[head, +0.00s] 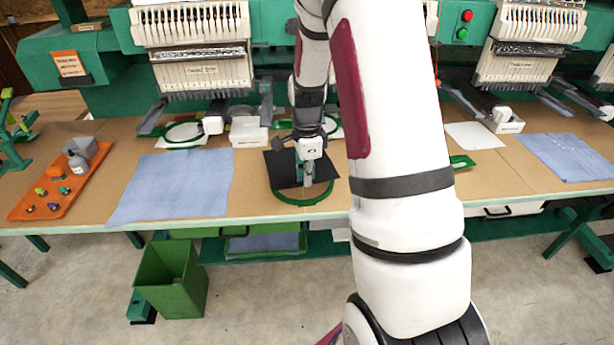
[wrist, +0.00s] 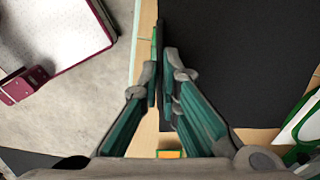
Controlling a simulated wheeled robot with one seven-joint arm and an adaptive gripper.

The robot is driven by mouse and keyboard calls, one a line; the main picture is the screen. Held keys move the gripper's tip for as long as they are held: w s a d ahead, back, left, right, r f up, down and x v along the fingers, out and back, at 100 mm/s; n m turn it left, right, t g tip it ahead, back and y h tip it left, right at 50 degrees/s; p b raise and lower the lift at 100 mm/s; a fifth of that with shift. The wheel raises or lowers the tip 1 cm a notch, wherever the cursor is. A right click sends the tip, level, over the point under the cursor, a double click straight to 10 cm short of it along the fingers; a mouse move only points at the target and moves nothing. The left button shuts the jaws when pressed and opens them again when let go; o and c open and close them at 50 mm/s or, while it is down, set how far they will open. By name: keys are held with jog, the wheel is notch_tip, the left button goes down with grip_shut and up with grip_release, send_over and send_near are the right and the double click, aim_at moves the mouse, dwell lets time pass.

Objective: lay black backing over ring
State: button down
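The black backing (head: 283,170) is a dark flat sheet over the back and middle of the green ring (head: 302,203) near the table's front edge. The ring's front arc shows bare. My gripper (head: 307,180) is over the ring at the sheet's front right part, pointing down. In the wrist view the backing (wrist: 235,60) fills the upper middle. My gripper's fingers (wrist: 160,85) are nearly together, with the sheet's dark edge between them. Whether the sheet touches the ring all round is hidden by my gripper and arm.
Blue cloths (head: 175,185) and (head: 570,155) lie left and far right on the table (head: 245,205). An orange tray (head: 60,190) with small items is at far left. Embroidery machines (head: 200,60) stand behind. A green bin (head: 170,280) stands on the floor.

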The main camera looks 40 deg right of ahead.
aim_at(308, 200)
jog(key=shift+d+f, duration=0.15)
jog(key=shift+d, duration=0.05)
jog(key=shift+f+b, duration=1.4)
jog(key=shift+f, duration=1.25)
jog(key=c, duration=1.7)
grip_release()
jog(key=shift+r, duration=0.1)
notch_tip(308, 200, up, 12)
jog(key=shift+f, duration=0.1)
jog(key=shift+s, duration=0.1)
